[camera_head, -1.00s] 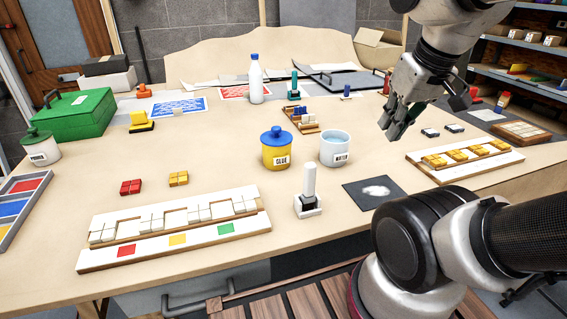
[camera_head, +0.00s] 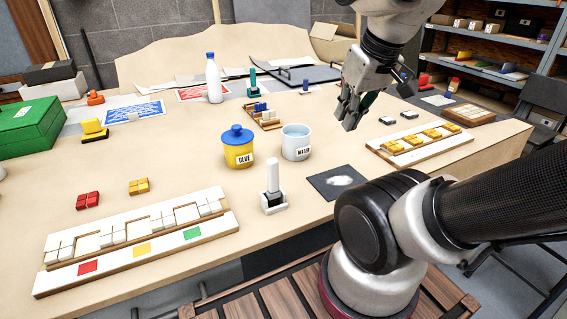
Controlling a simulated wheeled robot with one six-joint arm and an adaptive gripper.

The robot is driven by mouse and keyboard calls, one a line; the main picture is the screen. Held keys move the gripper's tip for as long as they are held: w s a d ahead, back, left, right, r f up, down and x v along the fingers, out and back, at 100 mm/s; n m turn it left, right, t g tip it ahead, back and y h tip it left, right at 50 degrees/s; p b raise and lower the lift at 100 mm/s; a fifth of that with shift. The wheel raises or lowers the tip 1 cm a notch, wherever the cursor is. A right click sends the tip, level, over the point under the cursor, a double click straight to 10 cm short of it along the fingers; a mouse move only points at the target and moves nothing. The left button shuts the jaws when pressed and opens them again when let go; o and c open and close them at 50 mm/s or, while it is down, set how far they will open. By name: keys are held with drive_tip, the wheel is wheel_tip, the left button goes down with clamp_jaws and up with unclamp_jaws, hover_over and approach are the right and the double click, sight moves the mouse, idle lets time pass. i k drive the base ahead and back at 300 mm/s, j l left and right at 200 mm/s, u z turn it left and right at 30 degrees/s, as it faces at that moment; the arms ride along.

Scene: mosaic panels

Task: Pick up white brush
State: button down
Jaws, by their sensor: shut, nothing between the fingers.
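The white brush (camera_head: 271,177) stands upright in a small white holder (camera_head: 274,203) near the front edge of the table, its pale handle pointing up. My gripper (camera_head: 350,112) is shut and empty. It hangs above the table, to the right of the brush and farther back, well apart from it. Nothing hides the brush. The bristle end cannot be made out.
A yellow glue jar (camera_head: 238,152) and a water cup (camera_head: 296,144) stand behind the brush. A dark square with white powder (camera_head: 337,181) lies to its right. A mosaic panel (camera_head: 140,250) lies to its left, and a yellow-tiled panel (camera_head: 420,147) to the right.

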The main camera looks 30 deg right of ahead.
sight(273, 194)
drive_tip(key=k+j, duration=0.1)
drive_tip(key=j, duration=0.35)
drive_tip(key=k+j, duration=0.1)
drive_tip(key=j, duration=0.35)
drive_tip(key=j+z, duration=0.1)
drive_tip(key=j, duration=0.4)
drive_tip(key=k+j, duration=0.15)
drive_tip(key=j, duration=0.3)
drive_tip(key=k+j, duration=0.15)
drive_tip(key=j, duration=0.3)
